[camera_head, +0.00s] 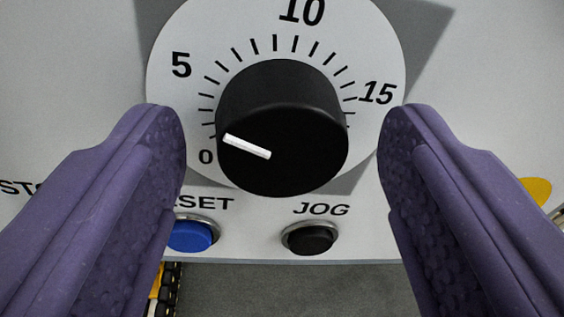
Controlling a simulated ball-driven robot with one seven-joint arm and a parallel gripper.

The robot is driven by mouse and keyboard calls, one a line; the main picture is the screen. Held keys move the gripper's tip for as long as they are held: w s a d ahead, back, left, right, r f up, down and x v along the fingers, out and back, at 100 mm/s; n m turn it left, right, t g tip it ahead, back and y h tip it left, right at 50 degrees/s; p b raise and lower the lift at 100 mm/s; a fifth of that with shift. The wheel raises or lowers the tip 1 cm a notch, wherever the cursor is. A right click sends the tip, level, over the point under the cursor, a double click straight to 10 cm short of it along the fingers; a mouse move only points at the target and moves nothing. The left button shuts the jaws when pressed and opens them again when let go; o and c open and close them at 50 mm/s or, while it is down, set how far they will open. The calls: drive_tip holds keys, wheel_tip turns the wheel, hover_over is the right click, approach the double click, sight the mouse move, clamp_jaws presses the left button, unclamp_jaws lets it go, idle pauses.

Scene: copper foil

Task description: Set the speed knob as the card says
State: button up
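The speed knob (300,120) is a black round knob on a white dial plate (181,95) marked 0, 5, 10 and 15. Its white pointer line (247,146) points left and slightly up, just above the 0 mark. My gripper (281,125) is open, with one purple padded finger on each side of the knob. A gap shows between each finger and the knob in the picture, and I see no contact. How near the fingertips are to the panel in depth is hard to tell. The card is not in view.
Below the dial are a blue button (192,236) labelled RESET, partly covered by the left finger, and a black JOG button (311,239). A yellow part (538,190) shows at the right. Grey floor or surface lies below the panel's lower edge.

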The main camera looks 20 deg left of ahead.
drive_tip(key=v, duration=0.7)
drive_tip(key=shift+s+d+b, duration=0.2)
drive_tip(key=shift+s+b, duration=0.15)
drive_tip(key=shift+b, duration=0.1)
drive_tip(key=shift+w, duration=0.1)
